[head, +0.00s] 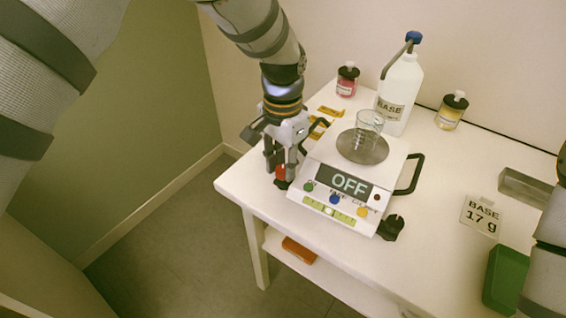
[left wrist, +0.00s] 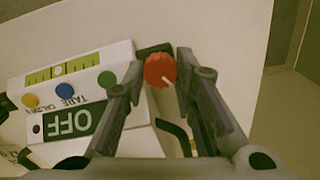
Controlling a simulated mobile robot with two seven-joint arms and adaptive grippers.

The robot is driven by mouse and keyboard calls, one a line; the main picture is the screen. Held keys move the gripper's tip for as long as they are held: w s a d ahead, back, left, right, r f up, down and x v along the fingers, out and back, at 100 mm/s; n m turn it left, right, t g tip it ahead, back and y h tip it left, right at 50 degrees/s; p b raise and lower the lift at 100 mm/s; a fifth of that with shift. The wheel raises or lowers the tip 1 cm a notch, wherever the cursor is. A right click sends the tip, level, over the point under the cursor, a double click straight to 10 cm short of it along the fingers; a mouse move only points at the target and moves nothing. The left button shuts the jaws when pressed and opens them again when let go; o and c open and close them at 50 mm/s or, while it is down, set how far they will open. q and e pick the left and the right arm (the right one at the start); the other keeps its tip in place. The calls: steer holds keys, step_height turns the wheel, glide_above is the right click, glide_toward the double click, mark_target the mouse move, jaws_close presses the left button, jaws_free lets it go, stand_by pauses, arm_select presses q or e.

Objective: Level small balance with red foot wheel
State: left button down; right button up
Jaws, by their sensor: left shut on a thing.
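The small balance (head: 323,208) stands on the white table, its display reading OFF. A round metal pan (head: 361,147) on top holds a clear glass beaker (head: 369,125). The front edge has green, blue and yellow buttons and a level vial (head: 330,210) with a pale bubble spot near its middle. The red foot wheel (left wrist: 160,70) with a white mark sits at the balance's front left corner. My left gripper (head: 279,172) points down there, its fingers on either side of the red wheel, shut on it. The balance also shows in the left wrist view (left wrist: 80,98). My right gripper is out of view.
A white BASE bottle (head: 398,95), a red bottle (head: 347,80) and a yellow bottle (head: 451,111) stand at the back. A BASE 17 g card (head: 482,215), a metal tray (head: 522,187) and a green container (head: 505,277) are at right. A black foot (head: 391,227) is at the balance's front right.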

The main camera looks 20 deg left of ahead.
mark_target(283, 170)
arm_select(q)
steer(key=c, duration=1.3)
jaws_free()
step_height(283, 170, up, 12)
